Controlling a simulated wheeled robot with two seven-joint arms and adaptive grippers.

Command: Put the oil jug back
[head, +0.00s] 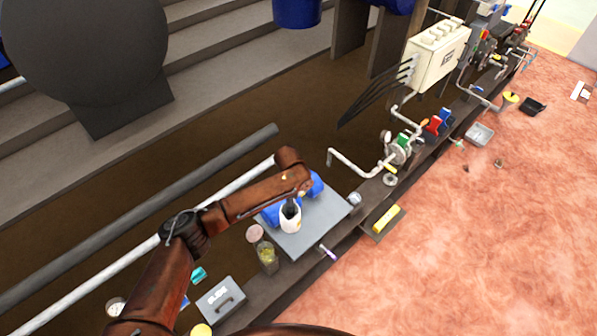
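A small white container (290,219), which looks like the oil jug, is at a grey square plate (310,238) on the long dark bench. My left arm comes in from the lower left and bends down over this plate. Its gripper (291,206) is a small dark shape at the container's top. The wrist hides part of it, so I cannot see whether the fingers are shut on the container. I cannot tell whether the container rests on the plate or is slightly above it. My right gripper is not in view.
Blue objects (317,186) sit at the plate's back edge beside my wrist. A jar with yellowish contents (268,258) and a grey case (220,301) stand left of the plate. Pipes and valves (398,150) line the bench to the right. The reddish floor (470,240) is mostly clear.

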